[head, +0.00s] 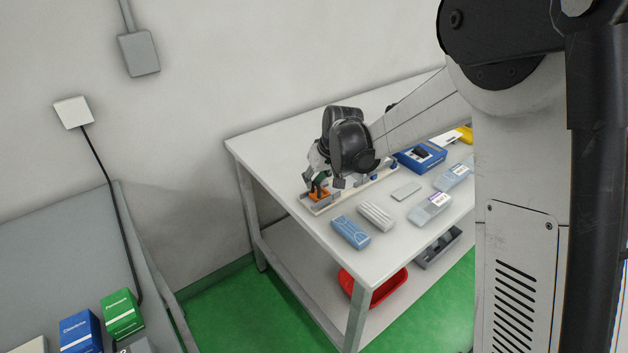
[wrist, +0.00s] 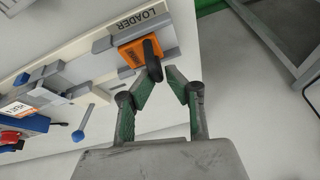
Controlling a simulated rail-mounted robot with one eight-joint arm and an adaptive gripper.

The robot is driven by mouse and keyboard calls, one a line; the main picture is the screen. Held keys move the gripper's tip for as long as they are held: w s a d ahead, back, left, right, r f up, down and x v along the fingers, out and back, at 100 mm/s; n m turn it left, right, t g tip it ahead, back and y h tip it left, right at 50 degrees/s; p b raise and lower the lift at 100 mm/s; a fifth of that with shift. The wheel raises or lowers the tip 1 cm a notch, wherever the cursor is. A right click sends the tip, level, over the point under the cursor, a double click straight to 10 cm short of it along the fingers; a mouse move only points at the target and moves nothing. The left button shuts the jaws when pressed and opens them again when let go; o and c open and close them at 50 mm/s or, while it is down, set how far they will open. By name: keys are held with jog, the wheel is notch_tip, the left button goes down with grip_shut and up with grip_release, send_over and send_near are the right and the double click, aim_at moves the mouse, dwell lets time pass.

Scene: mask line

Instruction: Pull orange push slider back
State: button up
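The orange push slider (wrist: 138,55) sits on a light rail at the end marked LOADER in the wrist view. A dark upright handle (wrist: 152,58) stands at its near edge. My gripper (wrist: 158,70) has its green fingers drawn together on the two sides of this handle, with the tips seeming to touch it. In the head view the orange slider (head: 318,195) shows at the near left end of the long rail fixture (head: 333,198), with my gripper (head: 316,186) right over it. The exact contact is partly hidden by the fingers.
A blue mask pack (head: 350,232), a white pack (head: 376,215) and clear boxes (head: 430,208) lie right of the rail on the white table (head: 270,150). A blue-knobbed lever (wrist: 78,135) stands beside the rail. A red bin (head: 385,292) sits on the lower shelf.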

jog(key=o, duration=0.4)
jog(key=shift+s+a, duration=0.15)
jog(key=shift+a, duration=0.05)
jog(key=shift+c, duration=0.2)
jog(key=shift+d, duration=0.1)
jog(key=v, duration=1.2)
jog(key=s+d+r+m+t, duration=0.1)
jog(key=s+d+r, duration=0.15)
jog(key=s, duration=0.25)
jog(key=s+d+r+m+h, duration=0.1)
jog(key=s+d+r, duration=0.1)
jog(key=s+d, duration=0.3)
jog(key=s+d+r+m+t, duration=0.1)
jog(key=s+d+r, duration=0.1)
jog(key=s, duration=0.4)
jog(key=s+d+f+m+t+h, duration=0.1)
jog(key=s+d, duration=0.2)
jog(key=s, duration=0.4)
jog(key=s+d+f+m+h, duration=0.1)
jog(key=s+d+f, duration=0.1)
jog(key=s, duration=0.6)
jog(key=shift+d+t, duration=0.4)
jog(key=shift+d, duration=0.2)
